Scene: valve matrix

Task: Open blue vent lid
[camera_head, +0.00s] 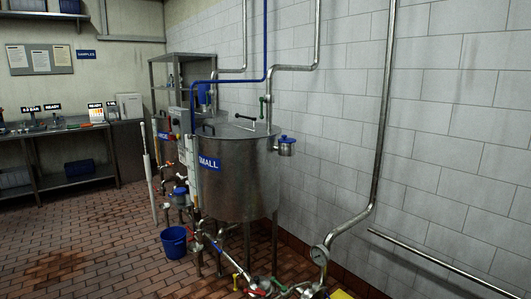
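A small steel cup with a blue lid (286,139) sits on the right side of the steel tank (238,185) marked "SMALL", near its rim. The blue lid appears down on the cup. A second small blue-topped fitting (180,190) is low at the tank's left, among the pipes. Neither of my grippers is in view.
A blue bucket (174,241) stands on the brick floor left of the tank. Pipes and valves with coloured handles run low in front. A vertical pipe with a gauge (319,255) stands at the right. The floor at the left is open.

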